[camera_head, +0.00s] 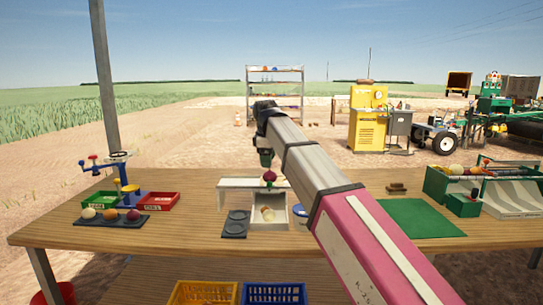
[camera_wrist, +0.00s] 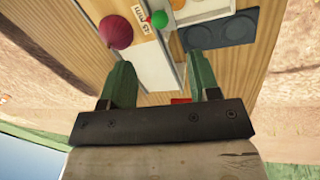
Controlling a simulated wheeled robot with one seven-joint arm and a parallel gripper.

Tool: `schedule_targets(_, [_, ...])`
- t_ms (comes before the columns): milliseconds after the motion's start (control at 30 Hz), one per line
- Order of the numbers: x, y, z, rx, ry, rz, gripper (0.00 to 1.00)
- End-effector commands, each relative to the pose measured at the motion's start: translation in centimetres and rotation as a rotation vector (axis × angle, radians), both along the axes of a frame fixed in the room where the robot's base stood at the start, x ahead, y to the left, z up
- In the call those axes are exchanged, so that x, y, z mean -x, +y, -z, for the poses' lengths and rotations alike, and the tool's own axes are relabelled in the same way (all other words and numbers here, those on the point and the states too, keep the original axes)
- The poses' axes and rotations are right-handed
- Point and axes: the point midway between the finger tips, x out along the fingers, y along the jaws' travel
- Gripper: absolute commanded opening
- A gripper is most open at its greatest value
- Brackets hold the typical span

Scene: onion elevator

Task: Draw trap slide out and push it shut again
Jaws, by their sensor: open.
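My gripper (camera_head: 265,158) hangs above the back of the white sizing stand (camera_head: 238,183) at the middle of the table. In the wrist view its two green fingers (camera_wrist: 160,75) are open, with nothing held between them. I cannot tell for sure which part is the trap slide. Pale onions (camera_head: 267,213) lie in the compartment under the stand.
A dark tray with round recesses (camera_head: 235,224) is left of the compartment. A blue scale (camera_head: 123,190) with red and green bins stands left; a green mat (camera_head: 420,218) and a green-white sorter (camera_head: 510,195) are right.

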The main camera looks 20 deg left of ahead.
Motion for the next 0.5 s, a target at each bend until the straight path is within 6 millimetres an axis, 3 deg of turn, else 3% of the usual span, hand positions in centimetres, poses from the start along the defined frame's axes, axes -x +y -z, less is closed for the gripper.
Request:
schedule_targets(167, [-0.3,0.0,1.6,0.000,0.001,0.000,0.56])
schedule_targets(500, [-1.3,0.1,7.1,0.000,0.001,0.001,0.56])
